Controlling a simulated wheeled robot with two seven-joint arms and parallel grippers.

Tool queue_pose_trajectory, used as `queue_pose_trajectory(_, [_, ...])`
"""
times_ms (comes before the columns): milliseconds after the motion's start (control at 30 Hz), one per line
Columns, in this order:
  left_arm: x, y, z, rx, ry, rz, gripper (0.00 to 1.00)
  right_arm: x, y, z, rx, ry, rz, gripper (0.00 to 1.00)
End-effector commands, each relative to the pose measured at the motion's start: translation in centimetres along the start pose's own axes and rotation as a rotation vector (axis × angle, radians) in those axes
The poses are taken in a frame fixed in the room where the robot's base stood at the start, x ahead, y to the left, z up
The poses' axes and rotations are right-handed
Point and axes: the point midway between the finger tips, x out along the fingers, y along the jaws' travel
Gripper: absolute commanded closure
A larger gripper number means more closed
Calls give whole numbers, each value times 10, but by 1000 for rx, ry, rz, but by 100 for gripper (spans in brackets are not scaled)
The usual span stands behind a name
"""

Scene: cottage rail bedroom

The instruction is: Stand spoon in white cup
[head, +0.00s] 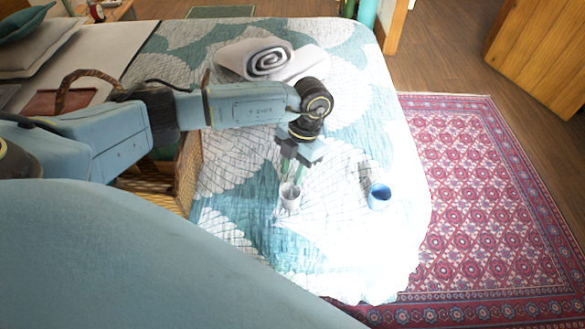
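A small white cup (290,201) stands upright on the bed, near the middle of the view. My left gripper (291,176) points down just above its mouth. Its two greenish fingers show with a gap between them, and I see nothing clearly held there. A small dark shape shows at the mouth of the cup, but I cannot tell whether it is the spoon or part of a finger. No spoon can be made out for certain. My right gripper is not in view.
Rolled towels (262,57) lie further back. A wicker basket (187,172) is on the left, under my arm. The quilt (345,250) is clear in front. A red rug (480,190) covers the floor on the right.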

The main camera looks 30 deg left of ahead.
Motion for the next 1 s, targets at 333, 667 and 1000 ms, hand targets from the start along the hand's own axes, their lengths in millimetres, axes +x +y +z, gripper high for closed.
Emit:
queue_pose_trajectory(333, [-63, 0, 1, -1, -6, 0, 67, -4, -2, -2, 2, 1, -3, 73])
queue_pose_trajectory(667, [-122, 0, 0, -1, -3, 1, 67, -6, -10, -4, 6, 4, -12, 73])
queue_pose_trajectory(1000, [-133, 0, 0, -1, -1, -1, 67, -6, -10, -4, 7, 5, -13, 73])
